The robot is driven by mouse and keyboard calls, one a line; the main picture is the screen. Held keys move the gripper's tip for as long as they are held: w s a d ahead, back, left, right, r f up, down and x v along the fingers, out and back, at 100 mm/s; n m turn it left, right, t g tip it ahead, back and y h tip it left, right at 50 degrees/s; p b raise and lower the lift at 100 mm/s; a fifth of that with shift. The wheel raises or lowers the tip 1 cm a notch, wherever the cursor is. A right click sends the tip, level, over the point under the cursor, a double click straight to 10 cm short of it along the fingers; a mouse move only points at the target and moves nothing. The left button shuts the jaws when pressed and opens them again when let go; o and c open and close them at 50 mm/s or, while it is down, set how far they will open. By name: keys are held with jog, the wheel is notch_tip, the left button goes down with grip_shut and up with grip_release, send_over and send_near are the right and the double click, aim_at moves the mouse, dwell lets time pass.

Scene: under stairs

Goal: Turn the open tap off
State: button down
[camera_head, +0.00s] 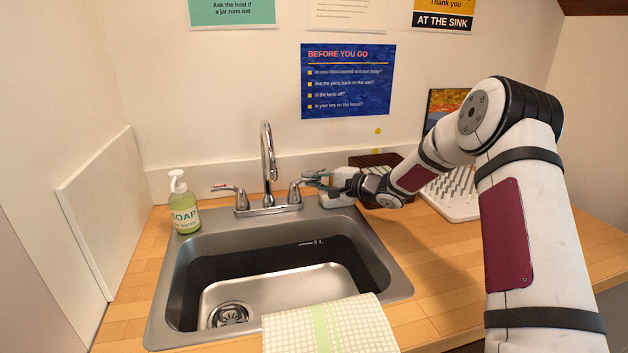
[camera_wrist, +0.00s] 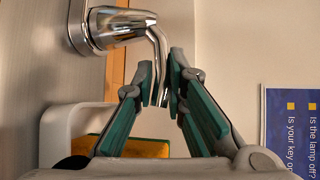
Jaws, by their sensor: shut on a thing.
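The chrome tap has a tall curved spout (camera_head: 267,150) at the back of the sink (camera_head: 165,300). Its left handle (camera_head: 232,190) has a lever pointing left with a red mark. Its right handle (camera_head: 294,192) has a lever pointing right, towards my gripper (camera_head: 318,181). In the wrist view, the lever (camera_wrist: 158,42) passes between the two fingers of my gripper (camera_wrist: 161,75), which are shut on it. The handle's round base (camera_wrist: 83,30) shows at the upper left. I cannot make out running water at the spout.
A soap bottle (camera_head: 183,205) stands left of the sink. A checked towel (camera_head: 350,325) lies over the front edge. A white holder with a yellow sponge (camera_wrist: 140,147) is close below my gripper. A dark basket (camera_head: 365,161) and a spiked white rack (camera_head: 455,200) stand to the right.

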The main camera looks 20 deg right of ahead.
jog(key=c, duration=1.6)
grip_release()
jog(key=shift+f, duration=0.1)
jog(key=shift+s+d, duration=0.1)
jog(key=v, duration=1.1)
jog(key=shift+s+d, duration=0.2)
jog(key=shift+s, duration=0.15)
